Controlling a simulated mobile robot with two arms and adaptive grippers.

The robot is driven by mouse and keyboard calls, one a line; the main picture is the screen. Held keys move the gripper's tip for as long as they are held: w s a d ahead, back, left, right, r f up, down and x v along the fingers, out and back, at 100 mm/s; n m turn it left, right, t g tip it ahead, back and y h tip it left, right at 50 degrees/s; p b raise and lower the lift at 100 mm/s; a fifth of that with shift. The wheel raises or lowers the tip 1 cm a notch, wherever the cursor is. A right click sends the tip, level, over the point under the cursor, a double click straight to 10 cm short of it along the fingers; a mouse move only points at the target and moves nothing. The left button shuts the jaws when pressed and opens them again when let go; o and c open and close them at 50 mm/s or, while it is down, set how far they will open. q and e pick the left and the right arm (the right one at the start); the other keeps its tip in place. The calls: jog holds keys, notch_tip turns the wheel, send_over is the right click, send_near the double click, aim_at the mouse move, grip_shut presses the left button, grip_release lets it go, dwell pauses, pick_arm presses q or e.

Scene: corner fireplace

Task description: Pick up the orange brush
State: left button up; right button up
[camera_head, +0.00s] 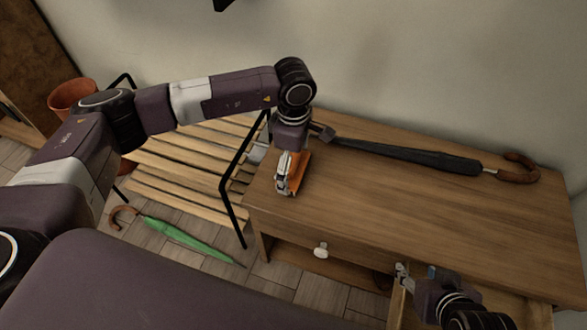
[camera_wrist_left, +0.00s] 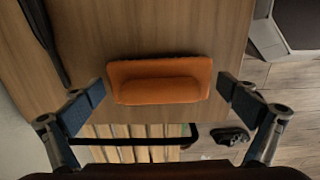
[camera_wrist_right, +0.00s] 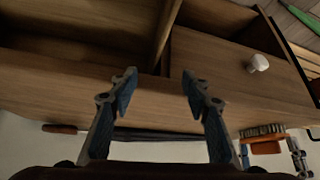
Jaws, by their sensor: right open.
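The orange brush (camera_head: 300,172) lies on the left end of the wooden table top (camera_head: 400,210). In the left wrist view the brush (camera_wrist_left: 160,82) is between the two blue-padded fingertips, with a gap at each end. My left gripper (camera_head: 285,180) points down at the brush and is open. The head view shows the brush partly hidden behind it. The right wrist view also shows the brush (camera_wrist_right: 266,147), with bristles along one side. My right gripper (camera_head: 415,277) is open and empty at the table's front edge; its fingers (camera_wrist_right: 160,88) also show in the right wrist view.
A black closed umbrella (camera_head: 410,156) with a brown handle lies along the table's back. A drawer with a white knob (camera_head: 320,250) is in the front; another compartment beside it is open. A slatted rack (camera_head: 185,165), a green umbrella (camera_head: 185,240) and a terracotta pot (camera_head: 72,93) are left.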

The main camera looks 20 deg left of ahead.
pick_arm(q)
jog(key=c, duration=1)
jog(key=shift+r, duration=0.2)
